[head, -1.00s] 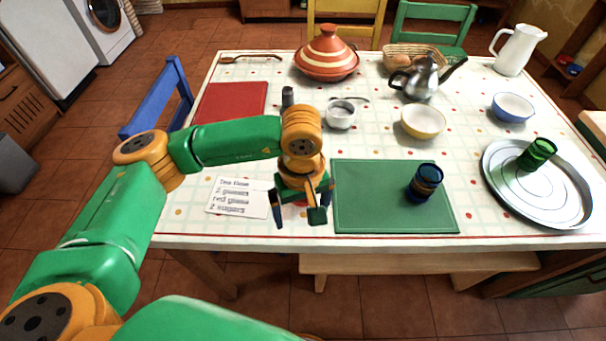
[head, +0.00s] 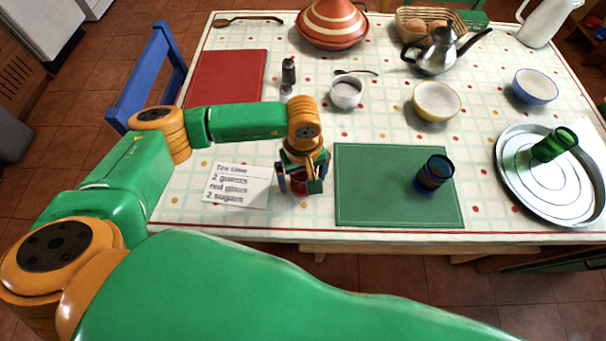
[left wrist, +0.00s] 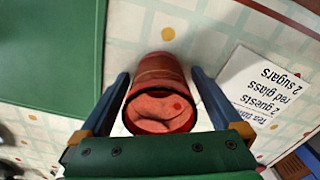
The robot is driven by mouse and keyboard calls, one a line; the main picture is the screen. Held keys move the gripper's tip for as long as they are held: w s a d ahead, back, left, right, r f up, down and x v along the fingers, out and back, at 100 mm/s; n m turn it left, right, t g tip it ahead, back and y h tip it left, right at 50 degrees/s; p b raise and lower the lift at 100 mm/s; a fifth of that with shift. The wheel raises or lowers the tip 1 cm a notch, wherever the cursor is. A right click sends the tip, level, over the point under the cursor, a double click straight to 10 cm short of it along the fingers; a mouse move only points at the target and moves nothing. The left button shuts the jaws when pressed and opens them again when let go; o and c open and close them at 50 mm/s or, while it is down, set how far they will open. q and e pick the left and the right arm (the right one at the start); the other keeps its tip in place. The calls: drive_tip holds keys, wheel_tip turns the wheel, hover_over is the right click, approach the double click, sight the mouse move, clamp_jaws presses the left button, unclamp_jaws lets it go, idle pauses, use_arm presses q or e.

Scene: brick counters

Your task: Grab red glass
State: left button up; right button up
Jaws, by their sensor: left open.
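The red glass (left wrist: 158,92) is in the left wrist view, its open mouth facing the camera. In the head view it is mostly hidden, with a bit of red (head: 299,186) showing between my fingers. My left gripper (head: 300,187) is open, pointing down at the table just left of the green mat. In the left wrist view its two fingers (left wrist: 159,76) stand on either side of the glass, with a narrow gap at the right finger; contact on the left is hard to tell. My right gripper is not in view.
The green mat (head: 385,205) carries a blue glass (head: 434,175). A paper note (head: 240,187) lies left of my gripper. A white cup (head: 346,94) and a dark shaker (head: 289,72) stand behind it. A round tray (head: 515,185) with a green glass (head: 553,145) is at right.

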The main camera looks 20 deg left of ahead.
use_arm(q)
drive_tip(key=c, duration=1.5)
